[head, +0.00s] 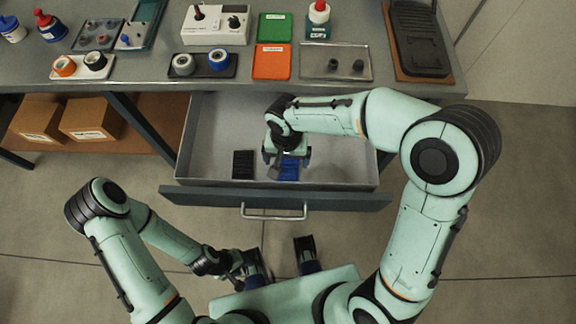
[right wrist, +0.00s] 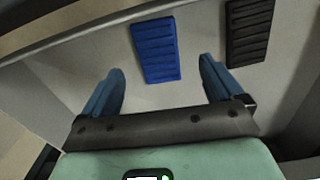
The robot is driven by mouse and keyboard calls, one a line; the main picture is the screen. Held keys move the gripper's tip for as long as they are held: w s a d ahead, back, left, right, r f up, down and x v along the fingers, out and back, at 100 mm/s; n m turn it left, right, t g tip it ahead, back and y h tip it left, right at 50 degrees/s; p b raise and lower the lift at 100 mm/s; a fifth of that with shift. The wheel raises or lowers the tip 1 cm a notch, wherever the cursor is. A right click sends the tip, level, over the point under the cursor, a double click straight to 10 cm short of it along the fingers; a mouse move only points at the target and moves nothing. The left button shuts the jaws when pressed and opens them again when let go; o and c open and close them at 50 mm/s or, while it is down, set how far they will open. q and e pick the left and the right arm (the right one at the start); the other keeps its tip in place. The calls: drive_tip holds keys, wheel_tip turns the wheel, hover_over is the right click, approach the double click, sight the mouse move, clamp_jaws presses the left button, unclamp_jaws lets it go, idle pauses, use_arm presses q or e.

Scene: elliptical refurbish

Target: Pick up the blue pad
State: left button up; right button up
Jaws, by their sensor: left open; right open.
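The blue pad (head: 289,171) is a ribbed flat rectangle lying in the open drawer (head: 335,170), partly hidden by my right gripper in the head view. It shows whole in the right wrist view (right wrist: 156,50), flat on the drawer floor. My right gripper (head: 287,160) is over the drawer with its fingers apart. In the right wrist view its fingertips (right wrist: 161,66) frame the near end of the blue pad, with nothing between them and no visible contact. My left gripper (head: 281,261) is open and empty in front of the drawer, near my base.
A black ribbed pad (head: 243,164) lies left of the blue pad in the drawer. The drawer's walls and front panel (head: 200,196) surround both pads. The workbench (head: 140,68) above holds trays, tape rolls and bottles. Cardboard boxes (head: 90,119) stand on the shelf at left.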

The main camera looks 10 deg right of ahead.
sight(288, 169)
wheel_tip(288, 169, down, 5)
drive_tip(key=shift+s+d+f, duration=0.15)
drive_tip(key=shift+f, duration=0.05)
drive_tip(key=c, duration=1.2)
